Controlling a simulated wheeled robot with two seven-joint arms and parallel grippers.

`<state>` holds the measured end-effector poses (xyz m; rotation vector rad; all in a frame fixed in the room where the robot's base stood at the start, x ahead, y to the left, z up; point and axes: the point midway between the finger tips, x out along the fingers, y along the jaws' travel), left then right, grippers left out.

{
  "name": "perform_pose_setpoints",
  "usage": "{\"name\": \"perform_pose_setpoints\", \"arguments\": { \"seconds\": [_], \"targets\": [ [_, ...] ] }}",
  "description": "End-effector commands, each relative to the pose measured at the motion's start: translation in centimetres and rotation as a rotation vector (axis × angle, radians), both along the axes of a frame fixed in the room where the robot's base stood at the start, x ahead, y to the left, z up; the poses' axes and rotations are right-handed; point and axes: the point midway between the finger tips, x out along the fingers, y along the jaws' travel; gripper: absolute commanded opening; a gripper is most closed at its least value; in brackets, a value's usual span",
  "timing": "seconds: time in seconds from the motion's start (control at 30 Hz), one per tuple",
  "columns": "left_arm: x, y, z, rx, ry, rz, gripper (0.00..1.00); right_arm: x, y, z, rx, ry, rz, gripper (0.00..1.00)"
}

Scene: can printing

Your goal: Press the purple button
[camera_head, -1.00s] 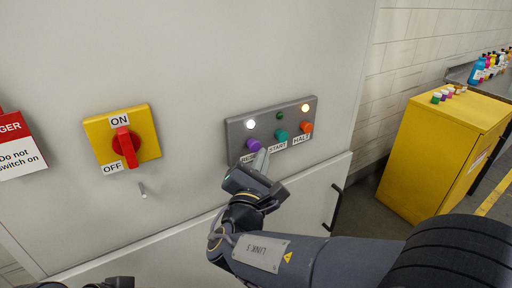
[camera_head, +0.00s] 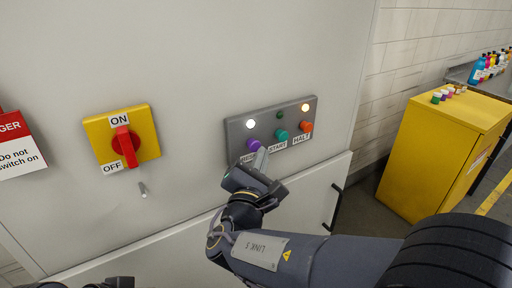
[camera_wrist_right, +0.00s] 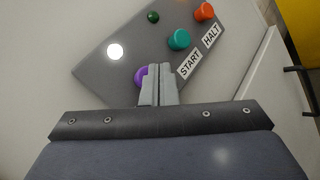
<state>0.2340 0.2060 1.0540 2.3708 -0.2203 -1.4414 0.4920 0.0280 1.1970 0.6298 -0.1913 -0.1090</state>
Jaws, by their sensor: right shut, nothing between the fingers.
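The purple button (camera_head: 253,145) is at the lower left of a grey control panel (camera_head: 236,129) on the pale cabinet front. My right gripper (camera_head: 262,156) is shut and empty, its fingertips just below and right of the button in the head view. In the right wrist view the purple button (camera_wrist_right: 141,75) is partly hidden behind the closed fingertips (camera_wrist_right: 157,70). I cannot tell whether they touch it. A dark part of my left arm (camera_head: 118,283) shows at the bottom left; its fingers are not in view.
A teal START button (camera_head: 281,135) and an orange HALT button (camera_head: 306,126) sit to the right. A red rotary switch (camera_head: 125,143) is at left. A yellow cabinet (camera_head: 431,150) stands at right.

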Motion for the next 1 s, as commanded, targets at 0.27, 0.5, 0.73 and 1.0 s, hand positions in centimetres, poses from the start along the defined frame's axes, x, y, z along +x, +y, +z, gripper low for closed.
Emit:
{"name": "perform_pose_setpoints", "arguments": {
  "seconds": [0.27,0.5,0.73,1.0],
  "targets": [
    [0.0,0.0,-0.23,0.0,0.0,0.0,0.88,0.44,0.34,-0.02,0.0,0.001,0.001,0.0],
    [0.0,0.0,-0.23,0.0,0.0,0.0,0.88,0.46,0.34,-0.02,-0.001,0.0,0.0,0.0],
    [0.0,0.0,-0.26,0.0,0.0,0.0,0.88,0.64,0.49,-0.02,-0.001,0.0,0.0,0.0],
    [0.0,-0.01,-0.28,0.0,0.0,0.0,0.88,0.91,0.69,-0.03,-0.001,0.0,0.0,0.0]
  ]
}}
